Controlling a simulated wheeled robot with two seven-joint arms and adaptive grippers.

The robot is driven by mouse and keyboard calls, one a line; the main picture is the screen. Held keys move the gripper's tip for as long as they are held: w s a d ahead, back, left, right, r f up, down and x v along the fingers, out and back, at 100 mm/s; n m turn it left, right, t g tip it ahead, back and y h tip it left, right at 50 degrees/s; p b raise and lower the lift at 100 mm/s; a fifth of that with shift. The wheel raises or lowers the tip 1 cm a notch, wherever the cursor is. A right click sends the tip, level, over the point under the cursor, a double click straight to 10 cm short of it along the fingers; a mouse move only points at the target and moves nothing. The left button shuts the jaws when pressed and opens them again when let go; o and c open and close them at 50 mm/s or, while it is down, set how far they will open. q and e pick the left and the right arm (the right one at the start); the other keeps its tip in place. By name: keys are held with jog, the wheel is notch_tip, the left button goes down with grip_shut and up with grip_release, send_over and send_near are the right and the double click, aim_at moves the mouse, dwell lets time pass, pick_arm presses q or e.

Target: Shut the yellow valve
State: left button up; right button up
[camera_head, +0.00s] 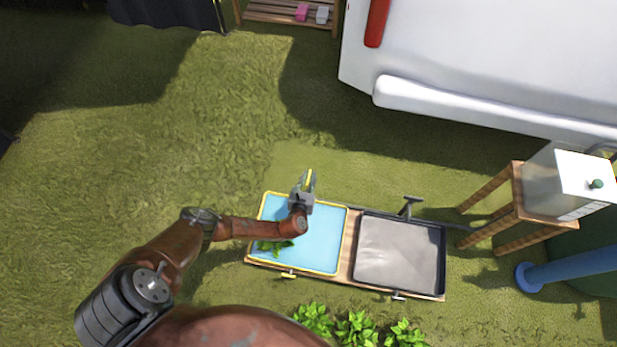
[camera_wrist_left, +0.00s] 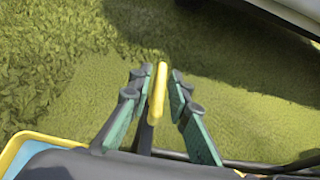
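The yellow valve (camera_head: 309,180) stands at the far edge of the blue-filled, yellow-rimmed tray (camera_head: 330,210). Its yellow handle (camera_wrist_left: 158,92) stands upright on a dark stem in the left wrist view. My left gripper (camera_head: 306,184) reaches over the tray to the valve. In the left wrist view its two green-padded fingers (camera_wrist_left: 161,88) are on either side of the handle, with narrow gaps showing, so it looks partly open around it. My right gripper is not in view.
A dark-rimmed tray (camera_head: 400,252) with its own grey valve (camera_head: 408,205) stands to the right. Green leaves (camera_head: 274,246) lie in the blue tray. Leafy plants (camera_head: 356,328) grow in front. A wooden stand (camera_head: 518,190) with a grey box (camera_head: 566,180) is at right.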

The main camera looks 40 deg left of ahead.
pick_arm(q)
grip_shut()
